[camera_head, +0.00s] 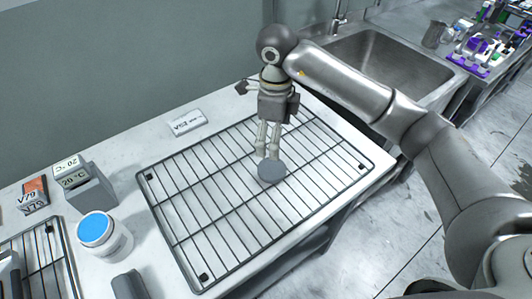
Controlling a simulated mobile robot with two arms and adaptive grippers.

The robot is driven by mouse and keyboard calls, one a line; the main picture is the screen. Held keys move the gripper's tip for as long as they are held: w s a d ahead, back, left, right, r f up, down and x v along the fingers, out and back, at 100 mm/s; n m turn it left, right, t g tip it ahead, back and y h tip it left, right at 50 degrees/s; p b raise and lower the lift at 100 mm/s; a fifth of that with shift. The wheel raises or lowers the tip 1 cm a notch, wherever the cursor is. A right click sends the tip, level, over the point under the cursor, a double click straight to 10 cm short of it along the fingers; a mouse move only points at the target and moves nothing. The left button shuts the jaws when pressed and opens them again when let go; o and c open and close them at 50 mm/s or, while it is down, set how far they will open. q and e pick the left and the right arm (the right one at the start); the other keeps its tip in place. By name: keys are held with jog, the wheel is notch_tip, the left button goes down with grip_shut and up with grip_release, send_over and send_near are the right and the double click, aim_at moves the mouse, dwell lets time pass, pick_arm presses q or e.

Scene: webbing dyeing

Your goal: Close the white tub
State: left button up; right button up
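The white tub (118,246) stands on the counter at the lower left, upright. Its top shows a blue round surface inside a white rim; no lid is visible on it. A grey round disc, like a lid (272,173), is at the right part of the wire rack. My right gripper (267,154) points down, with its fingertips at the disc's far edge. The fingers are close together; whether they grip the disc is not clear, nor whether the disc touches the rack. My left gripper is not in view.
The wire rack (215,212) covers the middle of the counter. A white label (187,122) lies behind it. A grey block with a display (88,190) and a V79 card (34,194) stand left. A dark object (128,285) is near the tub. A sink (385,65) is at the upper right.

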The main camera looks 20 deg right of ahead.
aim_at(272, 168)
jog(key=f, duration=0.1)
jog(key=s+f, duration=0.1)
jog(key=f, duration=0.1)
jog(key=shift+f+p, duration=0.15)
jog(key=shift+p, duration=0.25)
jog(key=shift+f, duration=0.85)
jog(key=shift+w+f, duration=0.1)
jog(key=shift+f, duration=0.05)
jog(key=shift+f+p, duration=0.2)
jog(key=shift+p, duration=0.15)
jog(key=f, duration=0.1)
jog(key=f+p, duration=0.1)
jog(key=f, duration=0.2)
jog(key=shift+a+f+p, duration=0.25)
jog(key=shift+f+p, duration=0.15)
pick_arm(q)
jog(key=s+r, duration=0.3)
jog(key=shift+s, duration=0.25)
